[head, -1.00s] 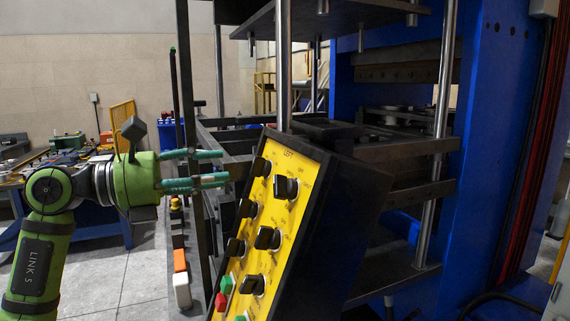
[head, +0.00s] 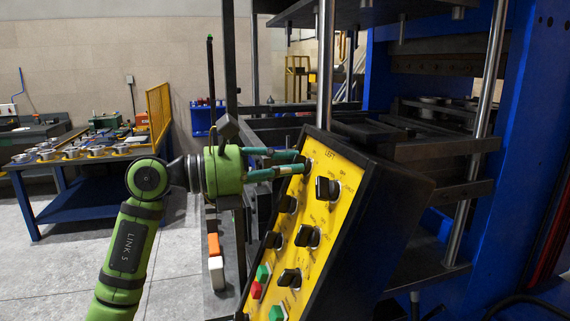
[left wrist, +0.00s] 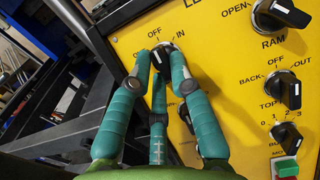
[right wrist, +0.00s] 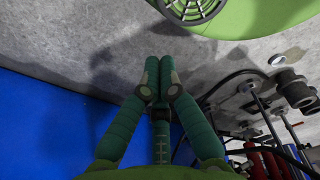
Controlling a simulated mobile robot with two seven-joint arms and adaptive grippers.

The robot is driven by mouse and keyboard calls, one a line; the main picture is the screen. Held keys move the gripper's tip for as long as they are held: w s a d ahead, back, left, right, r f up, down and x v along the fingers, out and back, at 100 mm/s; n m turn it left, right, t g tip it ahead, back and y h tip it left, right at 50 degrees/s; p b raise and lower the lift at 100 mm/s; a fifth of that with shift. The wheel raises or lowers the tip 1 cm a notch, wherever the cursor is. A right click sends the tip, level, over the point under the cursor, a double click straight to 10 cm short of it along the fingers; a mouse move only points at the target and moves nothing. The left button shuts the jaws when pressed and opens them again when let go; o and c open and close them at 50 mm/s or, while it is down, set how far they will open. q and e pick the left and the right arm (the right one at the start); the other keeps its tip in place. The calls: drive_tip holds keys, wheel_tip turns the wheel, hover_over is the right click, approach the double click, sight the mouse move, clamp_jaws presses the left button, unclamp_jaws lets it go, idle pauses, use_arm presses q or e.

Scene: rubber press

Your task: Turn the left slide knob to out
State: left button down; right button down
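The left slide knob (left wrist: 161,56) is a black knob at the upper left of the yellow panel (head: 330,180), with OUT, OFF and IN printed around it. In the left wrist view, my left gripper (left wrist: 160,62) has a teal finger on each side of the knob, close against it, and a third finger below. The fingers look shut on it. In the head view, the left gripper (head: 303,163) reaches the panel's upper left edge, and its fingertips hide most of this knob. Which way its handle points is unclear. My right gripper (right wrist: 158,68) is shut and empty.
Other black knobs sit close by, including the ram knob (head: 327,189) and the back/out knob (head: 307,236). Green and red buttons (head: 262,273) are lower on the panel. A blue press frame (head: 530,130) stands right. A blue workbench (head: 85,190) stands far left.

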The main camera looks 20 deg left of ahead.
use_arm(q)
drive_tip(key=shift+r, duration=0.1)
use_arm(e)
drive_tip(key=shift+a, duration=0.25)
